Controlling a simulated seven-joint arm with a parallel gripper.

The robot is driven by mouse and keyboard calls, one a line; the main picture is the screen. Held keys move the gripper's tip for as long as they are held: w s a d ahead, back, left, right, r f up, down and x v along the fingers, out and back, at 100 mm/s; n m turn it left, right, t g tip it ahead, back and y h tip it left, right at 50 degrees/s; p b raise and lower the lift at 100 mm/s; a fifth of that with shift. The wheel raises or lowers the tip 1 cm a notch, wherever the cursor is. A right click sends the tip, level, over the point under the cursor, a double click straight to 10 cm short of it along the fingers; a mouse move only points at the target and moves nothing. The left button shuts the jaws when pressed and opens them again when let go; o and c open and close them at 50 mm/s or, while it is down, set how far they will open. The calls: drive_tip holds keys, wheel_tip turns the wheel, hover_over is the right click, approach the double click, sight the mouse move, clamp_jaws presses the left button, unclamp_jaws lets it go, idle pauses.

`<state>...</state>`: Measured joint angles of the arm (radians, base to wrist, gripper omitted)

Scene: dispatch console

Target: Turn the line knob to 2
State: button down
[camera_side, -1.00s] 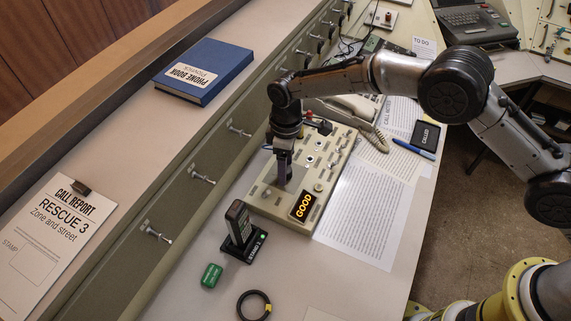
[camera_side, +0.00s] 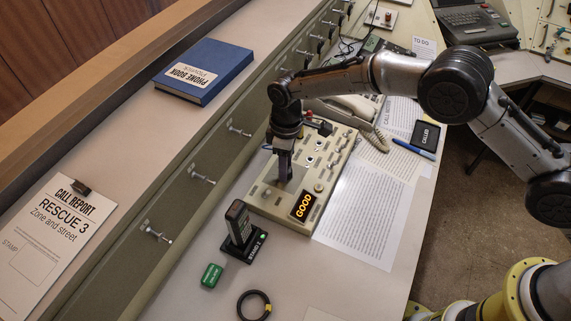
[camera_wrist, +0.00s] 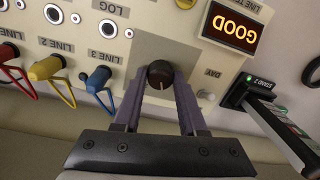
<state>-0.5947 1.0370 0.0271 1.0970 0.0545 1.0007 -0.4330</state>
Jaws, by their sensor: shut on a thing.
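The knob (camera_wrist: 159,74) is small, dark and round, with a pale mark on its edge towards my gripper in the wrist view. It sits on a grey plate of the beige console panel (camera_side: 268,199). My gripper (camera_wrist: 160,86) has its two purple fingers closed on the knob's sides. In the side view my gripper (camera_side: 284,170) points down onto the panel and the knob is hidden. A "DAY" label shows near the plate; I cannot read the number at the knob's mark. The display (camera_wrist: 232,27) reads GOOD in orange.
Red, yellow and blue plugs with looped handles stand in the panel beside labels such as LINE 2 and LINE 3 (camera_wrist: 102,54). A telephone is behind.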

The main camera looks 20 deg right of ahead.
sight(289, 168)
drive_tip(key=m, duration=0.9)
drive_tip(key=shift+m+t, duration=0.3)
idle(0.4)
drive_tip(key=shift+c, duration=2.3)
unclamp_jaws()
wheel_tip(289, 168, up, 14)
drive_tip(key=shift+d, duration=0.45)
